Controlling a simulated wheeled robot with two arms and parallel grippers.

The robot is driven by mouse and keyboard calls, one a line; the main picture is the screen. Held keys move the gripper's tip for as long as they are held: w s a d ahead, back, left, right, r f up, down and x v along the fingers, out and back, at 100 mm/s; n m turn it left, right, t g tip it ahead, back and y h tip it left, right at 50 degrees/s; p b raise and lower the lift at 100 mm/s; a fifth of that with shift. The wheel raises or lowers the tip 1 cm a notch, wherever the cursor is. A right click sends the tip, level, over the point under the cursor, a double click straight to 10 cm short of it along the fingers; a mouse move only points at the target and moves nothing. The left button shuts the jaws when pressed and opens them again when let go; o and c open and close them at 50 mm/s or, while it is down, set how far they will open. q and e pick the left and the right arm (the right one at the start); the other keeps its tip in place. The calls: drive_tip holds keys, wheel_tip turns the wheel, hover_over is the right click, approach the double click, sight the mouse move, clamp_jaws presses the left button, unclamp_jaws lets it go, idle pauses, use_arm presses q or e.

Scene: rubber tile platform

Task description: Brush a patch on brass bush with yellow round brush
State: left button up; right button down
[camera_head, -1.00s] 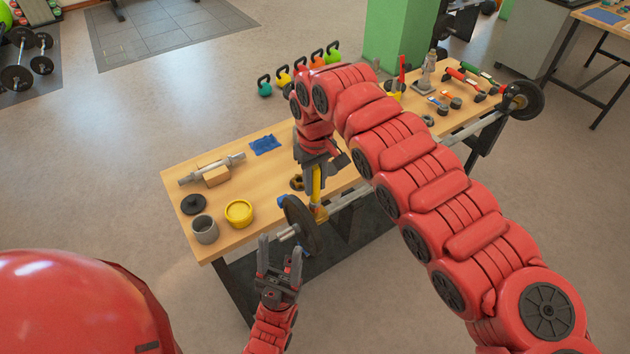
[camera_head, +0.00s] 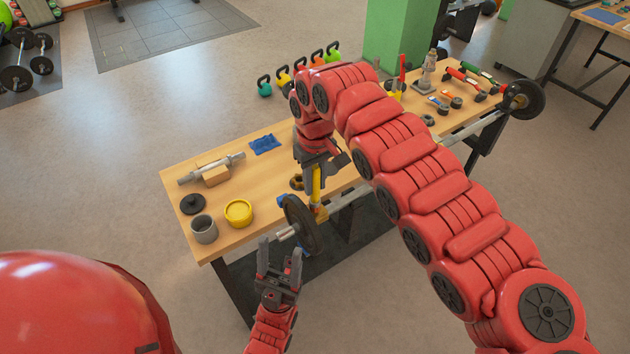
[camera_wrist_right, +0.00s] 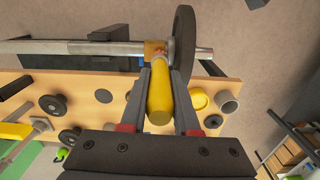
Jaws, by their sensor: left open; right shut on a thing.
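The yellow round brush (camera_head: 316,183) is in my right gripper, upright with its bristle end down at the barbell sleeve. In the right wrist view, its yellow handle (camera_wrist_right: 160,102) is between the fingers of my right gripper (camera_wrist_right: 160,85), which is shut on it. The brass bush (camera_wrist_right: 153,47) is a yellowish collar on the bar beside the dark plate; the brush end is at it, and I cannot tell contact exactly. In the head view, the bush (camera_head: 320,213) is small and partly hidden. My left gripper (camera_head: 279,254) is open and empty near the bar's end.
The barbell (camera_head: 345,199) runs along the workbench's front edge, with a dark plate (camera_head: 301,224) at its near end. On the workbench (camera_head: 240,180) stand a grey cup (camera_head: 204,230), a yellow tub (camera_head: 238,212) and a blue cloth (camera_head: 265,144). Several tools lie at the far end.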

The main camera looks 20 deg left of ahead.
drive_tip(key=shift+f+b, duration=0.35)
drive_tip(key=shift+f, duration=0.2)
idle(0.4)
drive_tip(key=shift+b, duration=0.5)
idle(1.0)
drive_tip(key=shift+w, duration=0.1)
idle(0.4)
drive_tip(key=shift+w+d, duration=0.65)
drive_tip(key=shift+w, duration=0.05)
drive_tip(key=shift+s+a+f+b, duration=0.1)
drive_tip(key=shift+s+a+b, duration=0.25)
drive_tip(key=shift+s+a, duration=0.3)
drive_tip(key=shift+s, duration=0.2)
drive_tip(key=shift+w, duration=0.1)
drive_tip(key=shift+w+d, duration=0.6)
drive_tip(key=shift+w, duration=0.2)
